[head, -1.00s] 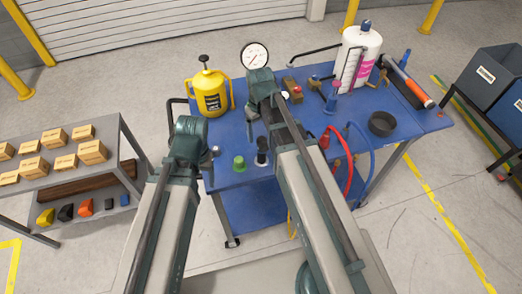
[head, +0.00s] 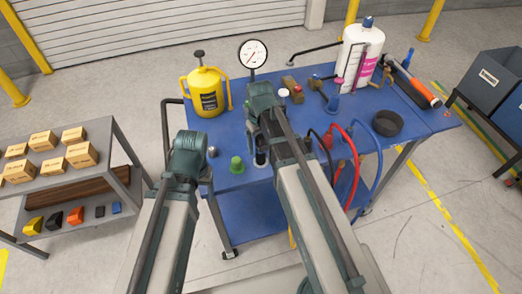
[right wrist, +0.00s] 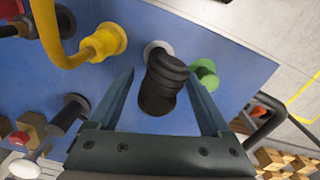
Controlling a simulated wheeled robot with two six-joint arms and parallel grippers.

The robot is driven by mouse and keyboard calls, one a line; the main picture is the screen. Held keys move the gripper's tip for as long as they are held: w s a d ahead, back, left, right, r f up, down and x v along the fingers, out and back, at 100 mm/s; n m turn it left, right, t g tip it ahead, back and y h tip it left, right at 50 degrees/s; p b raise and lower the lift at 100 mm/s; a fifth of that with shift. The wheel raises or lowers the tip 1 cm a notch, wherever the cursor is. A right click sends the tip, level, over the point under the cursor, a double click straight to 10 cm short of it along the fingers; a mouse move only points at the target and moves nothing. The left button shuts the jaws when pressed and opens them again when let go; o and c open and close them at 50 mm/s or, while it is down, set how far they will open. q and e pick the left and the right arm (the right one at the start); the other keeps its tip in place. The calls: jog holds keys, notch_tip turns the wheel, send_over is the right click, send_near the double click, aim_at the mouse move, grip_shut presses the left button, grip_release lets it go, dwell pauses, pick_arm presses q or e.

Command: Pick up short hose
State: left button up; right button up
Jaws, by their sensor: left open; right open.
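A short black ribbed piece (right wrist: 162,85) stands on a pale round base on the blue table (right wrist: 210,35). It appears to be the short hose. In the right wrist view it lies between the two fingers of my right gripper (right wrist: 157,78), which is open, with a gap on each side. In the head view the piece (head: 260,158) is mostly hidden by my right gripper (head: 264,118) above it. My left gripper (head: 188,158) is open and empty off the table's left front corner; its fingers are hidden.
A green knob (right wrist: 205,72) stands close beside the black piece. A yellow fitting with a hose (right wrist: 100,42) is on its other side. Red (head: 350,155) and blue (head: 376,150) hoses loop over the table's front edge. A yellow canister (head: 207,92) and a gauge (head: 253,54) stand behind.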

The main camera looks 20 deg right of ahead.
notch_tip(320, 180, down, 3)
jog(key=shift+w+d+f+b, duration=0.1)
jog(key=shift+f+b, duration=0.05)
jog(key=shift+b, duration=1)
grip_shut()
